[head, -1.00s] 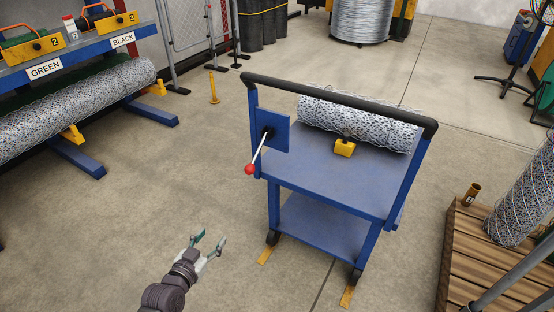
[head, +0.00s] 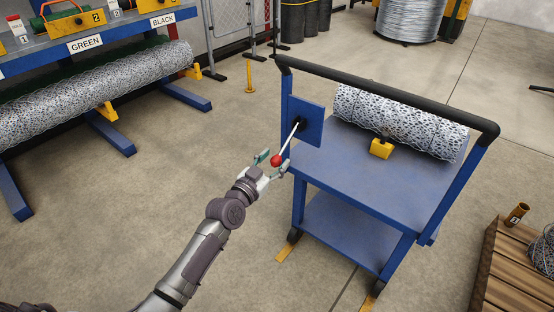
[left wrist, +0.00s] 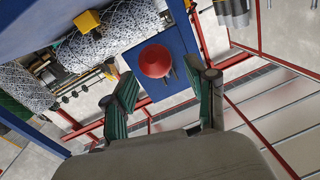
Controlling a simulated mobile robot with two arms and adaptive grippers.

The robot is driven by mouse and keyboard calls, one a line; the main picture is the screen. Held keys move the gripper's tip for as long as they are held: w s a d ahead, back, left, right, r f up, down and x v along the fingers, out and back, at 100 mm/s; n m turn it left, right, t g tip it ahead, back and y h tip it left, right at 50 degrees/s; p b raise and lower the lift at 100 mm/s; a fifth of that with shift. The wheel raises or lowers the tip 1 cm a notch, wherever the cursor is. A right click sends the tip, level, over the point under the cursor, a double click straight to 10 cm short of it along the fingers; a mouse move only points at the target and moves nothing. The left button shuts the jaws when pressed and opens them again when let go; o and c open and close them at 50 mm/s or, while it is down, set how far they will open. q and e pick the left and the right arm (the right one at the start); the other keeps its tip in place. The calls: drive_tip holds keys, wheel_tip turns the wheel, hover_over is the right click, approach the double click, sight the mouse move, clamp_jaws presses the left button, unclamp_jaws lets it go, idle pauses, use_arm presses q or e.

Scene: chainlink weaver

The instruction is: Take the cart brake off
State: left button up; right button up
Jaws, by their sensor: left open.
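The blue cart (head: 350,165) stands right of centre in the head view, with a black push handle (head: 390,92) along its top. A brake lever (head: 290,136) with a red ball knob (head: 277,161) slants down and left from a blue plate (head: 311,122) on the cart's left side. My left gripper (head: 272,163) is open, with its fingertips around the knob in the head view. In the left wrist view the red knob (left wrist: 155,61) shows just beyond and between the green-padded fingers (left wrist: 165,98); I cannot tell whether they touch it. My right gripper is not in view.
A wire mesh roll (head: 400,122) lies on the cart beside a yellow block (head: 381,149). A blue rack (head: 100,45) with mesh rolls stands at the left. A wooden pallet (head: 507,262) is at the lower right. The floor between rack and cart is clear.

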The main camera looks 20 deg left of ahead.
use_arm(q)
drive_tip(key=shift+x, duration=0.9)
drive_tip(key=shift+c, duration=0.2)
clamp_jaws()
